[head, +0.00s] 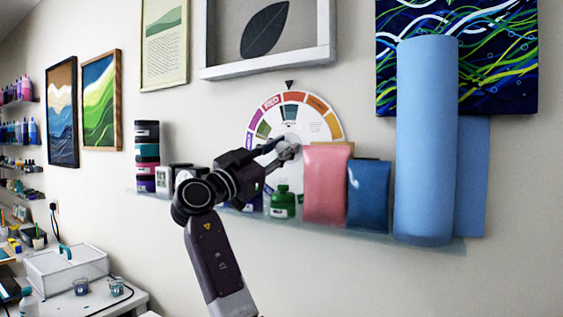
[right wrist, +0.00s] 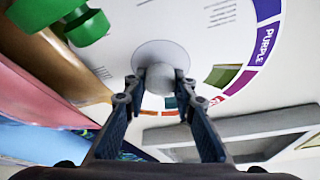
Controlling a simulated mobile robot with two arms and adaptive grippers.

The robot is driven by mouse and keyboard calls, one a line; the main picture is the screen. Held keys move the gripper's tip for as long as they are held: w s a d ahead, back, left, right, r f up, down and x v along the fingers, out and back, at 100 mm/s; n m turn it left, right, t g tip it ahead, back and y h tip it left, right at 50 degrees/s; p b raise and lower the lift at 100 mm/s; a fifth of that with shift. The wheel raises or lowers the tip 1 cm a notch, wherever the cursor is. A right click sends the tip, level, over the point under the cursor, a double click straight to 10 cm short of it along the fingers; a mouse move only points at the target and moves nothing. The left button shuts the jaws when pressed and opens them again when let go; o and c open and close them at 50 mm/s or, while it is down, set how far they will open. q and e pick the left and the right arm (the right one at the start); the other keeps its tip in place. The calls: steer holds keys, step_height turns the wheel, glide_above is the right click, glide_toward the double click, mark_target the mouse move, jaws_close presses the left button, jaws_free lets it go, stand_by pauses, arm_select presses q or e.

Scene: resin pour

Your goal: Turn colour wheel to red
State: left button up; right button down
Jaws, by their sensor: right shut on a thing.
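The colour wheel (head: 322,117) is a round disc on the wall with coloured segments around its rim. A black pointer (head: 289,84) sits just above its top. An orange-red segment lies under the pointer, and the segment labelled RED is a little to its left. My right gripper (head: 287,152) reaches the grey centre knob (right wrist: 160,54) of the wheel. In the right wrist view the two fingers of my right gripper (right wrist: 165,100) are shut on the knob, one on each side. The PURPLE segment shows at upper right there. My left gripper is not in view.
A shelf (head: 390,236) runs below the wheel. It holds a green bottle (head: 283,203), a pink pouch (head: 325,185), a blue pouch (head: 369,192), a tall blue roll (head: 427,140) and stacked jars (head: 147,155). A grey frame (head: 325,55) hangs above the wheel.

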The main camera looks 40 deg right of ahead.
steer(key=m+g, duration=0.2)
steer(key=m, duration=0.2)
steer(key=shift+p, duration=0.35)
steer(key=shift+m+g+y+p, duration=0.35)
steer(key=shift+m+g+y, duration=0.05)
steer(key=shift+m, duration=0.7)
steer(key=c, duration=1.6)
jaws_free()
steer(key=v, duration=1.2)
steer(key=shift+f, duration=0.15)
